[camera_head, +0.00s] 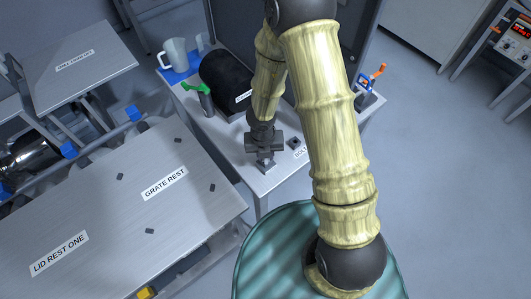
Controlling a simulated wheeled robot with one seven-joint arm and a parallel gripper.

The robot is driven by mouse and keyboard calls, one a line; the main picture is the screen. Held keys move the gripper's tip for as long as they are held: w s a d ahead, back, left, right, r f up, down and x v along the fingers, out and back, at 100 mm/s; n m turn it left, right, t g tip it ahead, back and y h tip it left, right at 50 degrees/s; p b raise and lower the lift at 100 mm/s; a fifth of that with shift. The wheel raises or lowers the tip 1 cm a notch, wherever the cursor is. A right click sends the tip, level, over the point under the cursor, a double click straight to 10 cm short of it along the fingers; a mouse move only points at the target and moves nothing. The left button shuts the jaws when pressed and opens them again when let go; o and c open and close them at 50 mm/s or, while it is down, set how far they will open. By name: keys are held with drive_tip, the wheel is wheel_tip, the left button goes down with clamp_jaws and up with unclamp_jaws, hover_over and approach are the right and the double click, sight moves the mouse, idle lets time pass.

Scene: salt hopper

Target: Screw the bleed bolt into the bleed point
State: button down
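My gripper (266,160) points down over the front of a small pale table (228,140). Its fingertips are close to a small grey metal piece (266,167) by the table's front edge. I cannot tell whether this piece is the bleed bolt, or whether the fingers are open or shut on it. A label beginning "BOLT" (300,154) lies just right of the gripper, with a small dark block (295,142) beside it. I cannot pick out the bleed point; my arm covers part of the table.
On the table are a black cylinder (226,76), a green-handled item (201,92), a grey jug (176,55) on a blue pad (180,75), and an orange-handled item (372,80) at right. The bench labelled GRATE REST (125,165) stands left.

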drive_tip(key=shift+m, duration=0.7)
drive_tip(key=c, duration=1.1)
unclamp_jaws()
drive_tip(key=shift+c, duration=0.2)
wheel_tip(320, 180, up, 17)
drive_tip(key=a+p, duration=0.1)
drive_tip(key=p, duration=0.5)
drive_tip(key=shift+s+r, duration=0.15)
drive_tip(key=shift+s, duration=0.15)
